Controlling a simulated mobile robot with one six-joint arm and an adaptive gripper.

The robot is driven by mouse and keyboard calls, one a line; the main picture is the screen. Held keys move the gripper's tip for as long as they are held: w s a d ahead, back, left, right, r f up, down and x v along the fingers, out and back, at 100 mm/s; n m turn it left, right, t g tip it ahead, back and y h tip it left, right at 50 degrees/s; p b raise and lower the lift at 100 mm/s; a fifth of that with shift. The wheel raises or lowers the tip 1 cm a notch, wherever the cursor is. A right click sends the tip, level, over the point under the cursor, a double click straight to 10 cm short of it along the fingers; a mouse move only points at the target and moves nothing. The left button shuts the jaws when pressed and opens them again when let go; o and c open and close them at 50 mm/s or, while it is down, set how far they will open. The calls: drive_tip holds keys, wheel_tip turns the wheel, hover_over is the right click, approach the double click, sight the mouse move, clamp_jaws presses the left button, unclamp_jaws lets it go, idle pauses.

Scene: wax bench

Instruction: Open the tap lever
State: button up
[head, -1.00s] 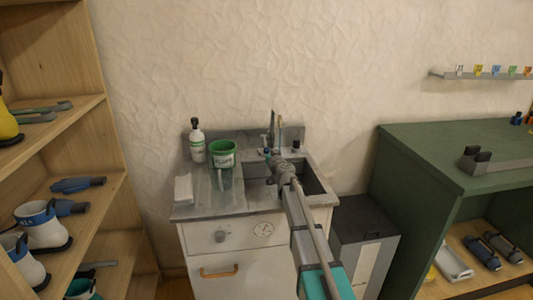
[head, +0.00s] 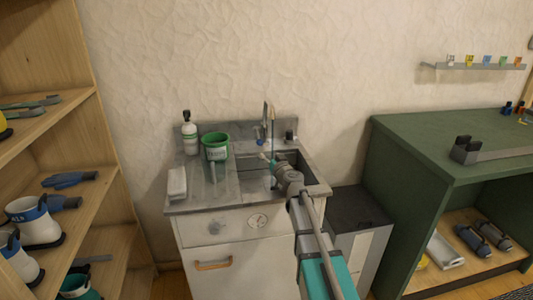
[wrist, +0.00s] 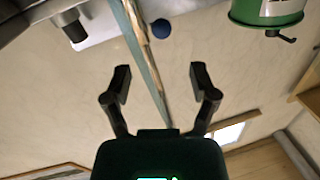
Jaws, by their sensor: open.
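The tap (head: 268,118) stands upright at the back of the grey sink (head: 300,172) in the head view. A small blue ball (head: 260,141) is beside its base, and a blue ball (wrist: 161,28) also shows in the wrist view; it looks like the end of the tap lever. The rest of the lever is not clear. My gripper (wrist: 160,76) is open and empty, with its two black fingers apart and the ball beyond the tips. A slim tan and grey strip, apparently the tap, runs between them. In the head view my gripper is over the sink, in front of the tap.
A small dark-topped item (head: 289,137) is right of the tap. A green bench (head: 440,150) is at right, and a shelf (head: 110,150) at left.

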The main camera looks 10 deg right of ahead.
drive_tip(key=shift+s+d, duration=0.1)
drive_tip(key=shift+s, duration=0.3)
drive_tip(key=c, duration=0.4)
drive_tip(key=shift+w+r+y+p, duration=0.3)
drive_tip(key=shift+r+p, duration=0.5)
drive_tip(key=shift+p, duration=0.25)
drive_tip(key=c, duration=0.6)
drive_tip(key=r+g+p, duration=0.1)
drive_tip(key=p, duration=0.1)
drive_tip(key=w+r+y+p, duration=0.1)
drive_tip(key=r+p, duration=0.1)
drive_tip(key=r+g+p, duration=0.1)
drive_tip(key=p, duration=0.2)
drive_tip(key=shift+w+a+r+g, duration=0.15)
drive_tip(key=shift+w+a+g, duration=0.05)
drive_tip(key=shift+a+g, duration=0.1)
clamp_jaws()
drive_tip(key=shift+w+d+r+m+g+h+p, duration=0.2)
drive_tip(key=shift+d+r+m+g+p, duration=0.6)
drive_tip(key=shift+p, duration=1.9)
drive_tip(key=shift+w+d+r+m+g+h+p, duration=0.25)
drive_tip(key=shift+d+r+g+p, duration=0.95)
drive_tip(key=shift+p, duration=1.45)
drive_tip(key=shift+s+a+f+g, duration=0.1)
drive_tip(key=shift+a+f+g, duration=0.2)
drive_tip(key=shift+a, duration=0.05)
